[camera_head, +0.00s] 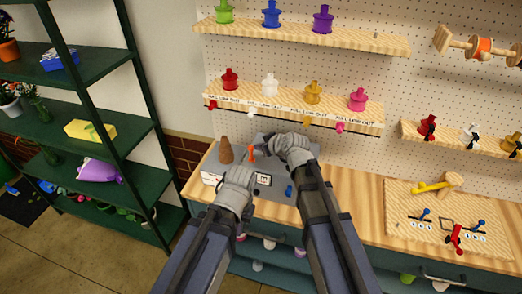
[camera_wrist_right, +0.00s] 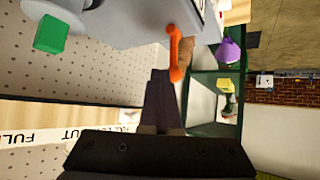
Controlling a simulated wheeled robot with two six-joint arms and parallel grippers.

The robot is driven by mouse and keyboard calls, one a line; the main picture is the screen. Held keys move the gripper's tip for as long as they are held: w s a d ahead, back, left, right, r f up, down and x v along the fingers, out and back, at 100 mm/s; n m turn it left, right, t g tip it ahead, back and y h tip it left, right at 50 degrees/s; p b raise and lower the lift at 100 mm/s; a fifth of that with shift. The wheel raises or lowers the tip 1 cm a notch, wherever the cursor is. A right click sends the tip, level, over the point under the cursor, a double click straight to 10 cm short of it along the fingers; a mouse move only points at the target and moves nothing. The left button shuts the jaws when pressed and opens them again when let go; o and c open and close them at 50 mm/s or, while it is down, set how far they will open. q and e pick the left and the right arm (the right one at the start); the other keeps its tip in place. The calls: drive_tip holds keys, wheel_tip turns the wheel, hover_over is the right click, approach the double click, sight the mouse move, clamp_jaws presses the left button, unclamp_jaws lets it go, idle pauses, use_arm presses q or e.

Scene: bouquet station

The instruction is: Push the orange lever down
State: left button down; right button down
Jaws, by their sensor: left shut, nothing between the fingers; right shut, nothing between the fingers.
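The orange lever (camera_head: 251,153) stands up from a grey box (camera_head: 278,181) on the wooden counter. In the right wrist view the lever (camera_wrist_right: 175,55) is a bent orange bar on the side of the grey box (camera_wrist_right: 128,22). My right gripper (camera_head: 268,142) is shut and empty, just to the right of the lever. In its wrist view the dark closed fingers (camera_wrist_right: 161,75) point at the lever's end, very close; I cannot tell whether they touch. My left gripper (camera_head: 241,172) is shut and empty, in front of the lever and the box.
A brown cone (camera_head: 226,151) stands left of the lever. A blue peg (camera_head: 289,190) is at the box's right. A pegboard shelf (camera_head: 300,108) with colored knobs hangs above. A green rack (camera_head: 90,82) stands at left. A wooden board with levers (camera_head: 410,222) lies at right.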

drive_tip(key=shift+s+a+f+t+b, duration=0.2)
drive_tip(key=shift+s+t+b, duration=0.1)
drive_tip(key=shift+s, duration=0.25)
drive_tip(key=shift+s+a+f, duration=0.15)
drive_tip(key=shift+s+f, duration=0.05)
drive_tip(key=shift+s, duration=0.4)
drive_tip(key=shift+w+r, duration=0.1)
drive_tip(key=shift+r, duration=0.1)
drive_tip(key=shift+s+a+r, duration=0.2)
drive_tip(key=shift+s+r, duration=0.05)
drive_tip(key=shift+s, duration=0.4)
